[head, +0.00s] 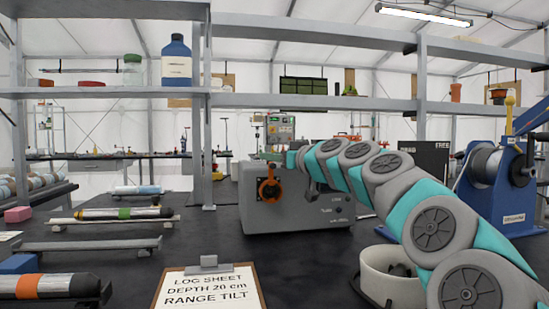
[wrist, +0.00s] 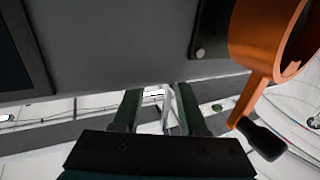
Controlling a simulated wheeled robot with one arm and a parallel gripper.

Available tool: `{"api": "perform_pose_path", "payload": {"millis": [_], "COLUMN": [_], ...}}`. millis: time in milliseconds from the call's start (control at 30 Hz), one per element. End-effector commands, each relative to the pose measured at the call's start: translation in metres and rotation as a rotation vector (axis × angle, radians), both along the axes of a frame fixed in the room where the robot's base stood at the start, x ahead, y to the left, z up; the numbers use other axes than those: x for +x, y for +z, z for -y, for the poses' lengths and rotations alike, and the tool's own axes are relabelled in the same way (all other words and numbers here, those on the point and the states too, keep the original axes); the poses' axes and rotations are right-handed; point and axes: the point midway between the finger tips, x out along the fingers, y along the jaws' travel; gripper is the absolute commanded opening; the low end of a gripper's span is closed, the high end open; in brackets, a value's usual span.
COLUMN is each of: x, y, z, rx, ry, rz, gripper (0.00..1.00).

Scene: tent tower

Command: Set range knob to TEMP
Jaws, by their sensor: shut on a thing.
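The grey instrument box (head: 290,212) stands on the dark bench, with an orange crank (head: 269,189) on its front. Small white markings (head: 338,210) on the right of its front are too small to read. In the wrist view the box's grey face (wrist: 120,45) fills the top and the orange crank (wrist: 262,60) is at the right, with a black handle. My gripper (wrist: 157,95) has its two dark fingers at the box's edge, shut on a pale narrow thing (wrist: 168,108). I cannot make out whether this is the range knob.
A clipboard (head: 208,289) lies in front of the box. A round pale container (head: 393,280) stands under my arm. A blue winch (head: 500,180) is at the right. Cylinders on racks (head: 125,213) line the left. Bare bench (head: 215,235) shows left of the box.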

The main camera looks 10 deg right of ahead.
Motion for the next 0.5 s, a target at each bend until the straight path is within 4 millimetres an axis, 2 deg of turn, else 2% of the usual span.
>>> {"api": "perform_pose_path", "payload": {"millis": [500], "x": [0.0020], "y": [0.0000], "z": [0.0023], "rx": [0.003], "ry": [0.112], "rz": [0.004], "gripper": [0.00]}}
